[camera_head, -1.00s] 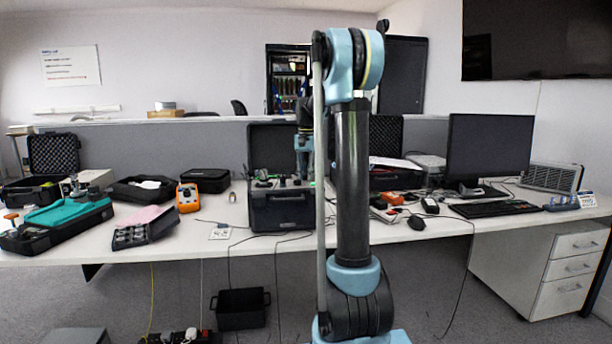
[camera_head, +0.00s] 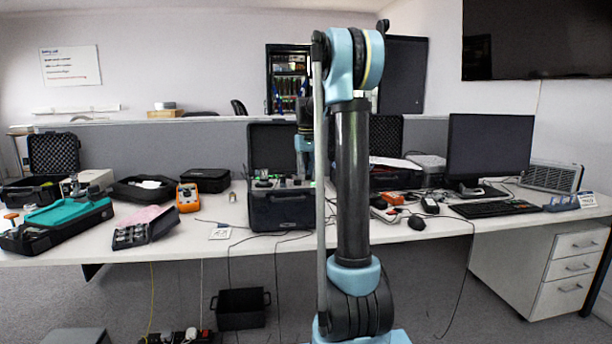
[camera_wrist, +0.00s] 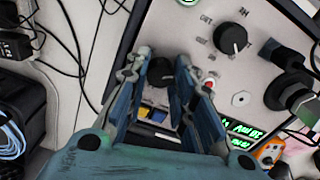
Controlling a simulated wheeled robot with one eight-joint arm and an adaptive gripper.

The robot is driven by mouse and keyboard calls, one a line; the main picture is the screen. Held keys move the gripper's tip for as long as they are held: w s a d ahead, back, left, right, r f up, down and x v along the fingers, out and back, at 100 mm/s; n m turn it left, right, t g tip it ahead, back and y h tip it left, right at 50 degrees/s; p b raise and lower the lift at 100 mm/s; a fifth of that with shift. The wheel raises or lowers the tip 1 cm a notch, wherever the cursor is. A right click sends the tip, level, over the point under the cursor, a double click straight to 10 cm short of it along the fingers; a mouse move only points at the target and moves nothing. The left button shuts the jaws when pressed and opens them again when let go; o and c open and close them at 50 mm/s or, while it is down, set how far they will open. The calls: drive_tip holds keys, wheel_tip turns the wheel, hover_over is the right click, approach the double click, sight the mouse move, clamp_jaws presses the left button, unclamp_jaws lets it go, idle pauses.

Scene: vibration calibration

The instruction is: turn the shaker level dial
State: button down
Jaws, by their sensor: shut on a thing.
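The shaker unit is an open black case (camera_head: 282,214) on the desk in the head view, with its lid raised behind a control panel. In the wrist view its light grey panel (camera_wrist: 205,52) carries a round black dial (camera_wrist: 160,72) between my fingertips and a second black dial (camera_wrist: 231,39) to the right, clear of my fingers. I cannot read which is marked as the level. My gripper (camera_wrist: 167,76) is shut on the first dial, one blue finger on each side. In the head view my gripper (camera_head: 303,165) is over the panel, its fingertips too small to make out.
Black connectors (camera_wrist: 285,80) stand up from the panel close to the right of my gripper, near a lit green display (camera_wrist: 241,131). Cables (camera_wrist: 75,45) lie left of the case. An orange meter (camera_head: 188,197) and a monitor (camera_head: 489,150) stand on the desk.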

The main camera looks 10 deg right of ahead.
drive_tip(key=shift+w+n, duration=0.1)
drive_tip(key=shift+n, duration=1)
drive_tip(key=c, duration=1.6)
unclamp_jaws()
wheel_tip(320, 180, up, 12)
